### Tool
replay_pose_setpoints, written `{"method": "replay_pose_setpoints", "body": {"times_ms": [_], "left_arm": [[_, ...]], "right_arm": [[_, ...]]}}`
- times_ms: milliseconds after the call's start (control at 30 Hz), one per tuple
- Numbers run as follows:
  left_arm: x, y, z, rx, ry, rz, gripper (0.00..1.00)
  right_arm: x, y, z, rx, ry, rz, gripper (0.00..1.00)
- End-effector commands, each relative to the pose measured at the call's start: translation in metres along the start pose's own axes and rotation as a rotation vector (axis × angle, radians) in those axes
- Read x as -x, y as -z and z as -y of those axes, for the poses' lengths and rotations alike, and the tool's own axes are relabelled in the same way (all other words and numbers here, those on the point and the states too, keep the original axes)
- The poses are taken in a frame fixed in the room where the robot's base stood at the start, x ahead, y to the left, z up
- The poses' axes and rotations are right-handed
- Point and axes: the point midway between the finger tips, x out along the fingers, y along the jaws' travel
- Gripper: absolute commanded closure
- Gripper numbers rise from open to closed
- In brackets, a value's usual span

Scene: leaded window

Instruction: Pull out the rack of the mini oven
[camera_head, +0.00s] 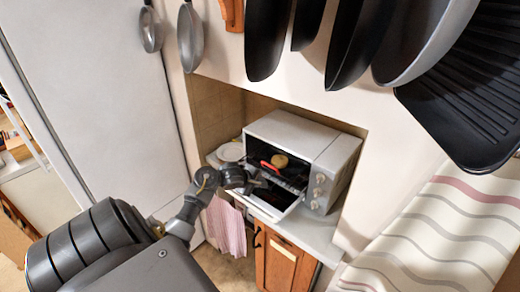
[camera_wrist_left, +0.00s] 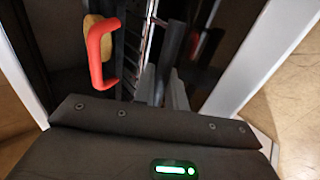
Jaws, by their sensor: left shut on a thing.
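The mini oven (camera_head: 292,132), white with a knob panel on its right, stands in a wall niche with its door (camera_head: 268,206) folded down. The rack (camera_head: 287,183) shows as thin bars at the oven's mouth, and in the left wrist view (camera_wrist_left: 146,42) it runs away from the jaws. My left gripper (camera_head: 256,183) is at the rack's front, over the open door, shut on what looks like the rack's edge. The exact contact is dark in the left wrist view. My right gripper is not in view.
A red handle (camera_head: 270,167) and a round yellowish item (camera_head: 280,160) are at the oven opening, close to my left gripper. A white plate (camera_head: 230,152) lies left of the oven. A pink towel (camera_head: 226,226) hangs below. Pans (camera_head: 268,35) hang above.

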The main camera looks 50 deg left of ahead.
Motion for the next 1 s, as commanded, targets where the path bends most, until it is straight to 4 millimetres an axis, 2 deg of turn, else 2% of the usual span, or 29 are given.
{"method": "replay_pose_setpoints", "body": {"times_ms": [33, 400, 867, 900, 1000], "left_arm": [[-0.001, -0.005, 0.012, -0.003, 0.018, 0.008, 1.00], [0.017, -0.004, 0.028, -0.003, 0.019, 0.008, 1.00], [0.023, -0.004, 0.034, -0.004, 0.020, 0.008, 1.00], [0.023, -0.004, 0.034, -0.004, 0.020, 0.008, 0.84], [0.024, -0.004, 0.034, -0.003, 0.018, 0.008, 0.71]], "right_arm": [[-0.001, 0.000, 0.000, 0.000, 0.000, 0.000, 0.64], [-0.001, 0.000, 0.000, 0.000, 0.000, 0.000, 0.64], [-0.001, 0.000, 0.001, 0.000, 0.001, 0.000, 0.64], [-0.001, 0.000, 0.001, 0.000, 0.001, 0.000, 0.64], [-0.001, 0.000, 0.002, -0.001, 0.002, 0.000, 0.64]]}}
